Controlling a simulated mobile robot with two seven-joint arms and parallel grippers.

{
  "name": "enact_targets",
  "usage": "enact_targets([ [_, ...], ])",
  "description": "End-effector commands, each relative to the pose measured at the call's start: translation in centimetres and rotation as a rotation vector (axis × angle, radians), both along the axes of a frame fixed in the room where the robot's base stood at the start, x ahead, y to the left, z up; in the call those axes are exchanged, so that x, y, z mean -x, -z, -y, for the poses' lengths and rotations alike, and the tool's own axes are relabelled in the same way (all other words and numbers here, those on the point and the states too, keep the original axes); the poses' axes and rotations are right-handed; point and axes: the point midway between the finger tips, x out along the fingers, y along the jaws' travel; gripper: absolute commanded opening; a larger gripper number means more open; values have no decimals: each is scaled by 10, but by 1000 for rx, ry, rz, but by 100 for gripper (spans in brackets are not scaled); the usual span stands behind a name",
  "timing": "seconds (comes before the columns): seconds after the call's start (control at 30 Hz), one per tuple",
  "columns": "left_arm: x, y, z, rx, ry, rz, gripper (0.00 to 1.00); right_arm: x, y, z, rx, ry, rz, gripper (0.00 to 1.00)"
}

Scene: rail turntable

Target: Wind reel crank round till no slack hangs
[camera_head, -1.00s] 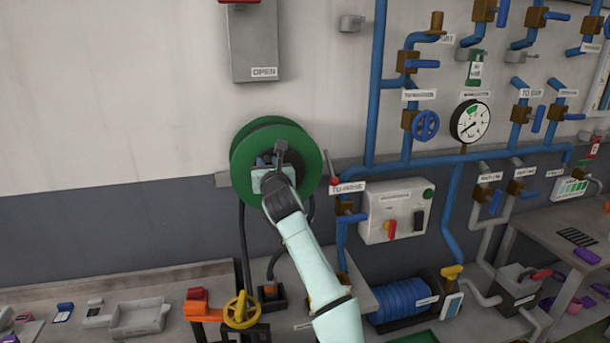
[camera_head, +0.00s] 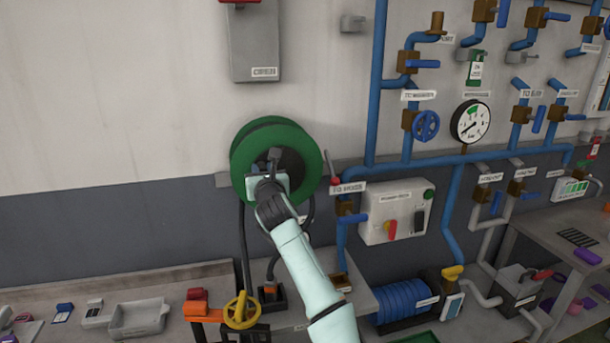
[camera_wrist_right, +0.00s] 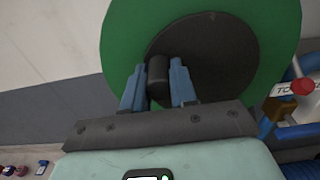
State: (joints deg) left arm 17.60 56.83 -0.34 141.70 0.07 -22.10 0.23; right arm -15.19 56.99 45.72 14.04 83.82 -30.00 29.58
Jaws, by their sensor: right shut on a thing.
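The green reel (camera_head: 303,142) is mounted on the wall, left of the blue pipes. Its green rim and dark centre also show in the right wrist view (camera_wrist_right: 280,40). My right gripper (camera_head: 268,166) is at the reel's face, lower left of its middle. In the right wrist view its blue fingers (camera_wrist_right: 159,85) stand on either side of the dark crank handle (camera_wrist_right: 158,72), shut on it. Dark hose (camera_head: 242,245) hangs below the reel in two strands, one on the left and one curving on the right. My left gripper is not in view.
A grey box (camera_head: 254,45) hangs on the wall above the reel. Blue pipes (camera_head: 372,100) and a switch box (camera_head: 394,210) are close on the right. Below is a bench with a yellow handwheel (camera_head: 241,311) and a grey tray (camera_head: 139,318). The wall left of the reel is bare.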

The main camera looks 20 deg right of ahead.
Motion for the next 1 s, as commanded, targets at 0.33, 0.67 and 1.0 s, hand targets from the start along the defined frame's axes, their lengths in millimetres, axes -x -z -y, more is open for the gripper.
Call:
enact_targets([
  [0.33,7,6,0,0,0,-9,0,0,16,-7,-1,-3,-6,0],
  [0.67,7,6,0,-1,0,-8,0,-1,17,-7,-3,-3,-7,0],
  [1.0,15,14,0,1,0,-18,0,-1,32,-9,-2,-2,-8,0],
])
